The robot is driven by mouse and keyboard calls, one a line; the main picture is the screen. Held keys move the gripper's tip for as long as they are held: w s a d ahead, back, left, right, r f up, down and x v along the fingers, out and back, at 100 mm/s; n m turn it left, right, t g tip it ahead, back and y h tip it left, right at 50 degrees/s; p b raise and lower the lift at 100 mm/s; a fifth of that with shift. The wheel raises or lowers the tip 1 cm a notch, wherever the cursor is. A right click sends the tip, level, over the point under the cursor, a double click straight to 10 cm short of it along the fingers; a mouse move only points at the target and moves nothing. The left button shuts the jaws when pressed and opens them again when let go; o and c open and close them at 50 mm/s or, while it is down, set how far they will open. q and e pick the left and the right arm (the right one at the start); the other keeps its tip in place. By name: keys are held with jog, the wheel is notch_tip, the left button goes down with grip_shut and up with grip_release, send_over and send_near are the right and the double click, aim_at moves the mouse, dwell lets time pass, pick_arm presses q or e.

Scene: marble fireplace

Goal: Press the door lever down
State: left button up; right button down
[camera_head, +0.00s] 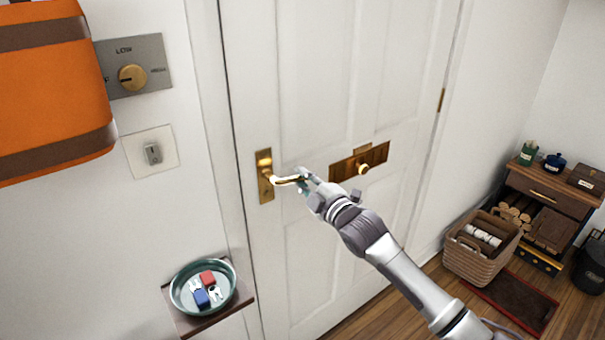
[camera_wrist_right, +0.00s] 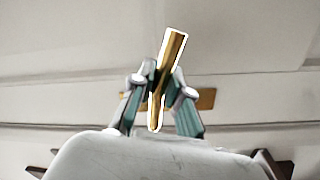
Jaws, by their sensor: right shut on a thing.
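The brass door lever (camera_head: 284,181) sticks out to the right from its upright brass backplate (camera_head: 264,177) on the white door (camera_head: 292,90). It looks about level. My right gripper (camera_head: 304,181) is shut on the free end of the lever. In the right wrist view the lever (camera_wrist_right: 172,55) runs between the two fingers of my right gripper (camera_wrist_right: 160,88), which close on it from both sides. The gripper hides part of the lever's end in the head view. The door appears closed in its frame. My left gripper is not in view.
A brass letter plate with a knob (camera_head: 343,170) is just right of my gripper. A green dish (camera_head: 176,304) with small items is on a shelf at lower left. A wicker basket (camera_head: 475,267) and a wooden cabinet (camera_head: 538,185) stand at right.

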jog(key=shift+s+a+f+m+h+p, duration=0.15)
jog(key=shift+f+m, duration=0.3)
jog(key=shift+m, duration=0.5)
jog(key=shift+s+a+f+m+h+p, duration=0.15)
jog(key=shift+f+m, duration=0.35)
jog(key=shift+m, duration=0.5)
jog(key=shift+s+a+f+m+p, duration=0.15)
jog(key=shift+f+m, duration=0.3)
jog(key=shift+m, duration=0.5)
jog(key=shift+a, duration=0.1)
jog(key=c, duration=1.1)
grip_release()
jog(key=shift+f, duration=0.1)
jog(key=v, duration=1.2)
jog(key=shift+f, duration=0.1)
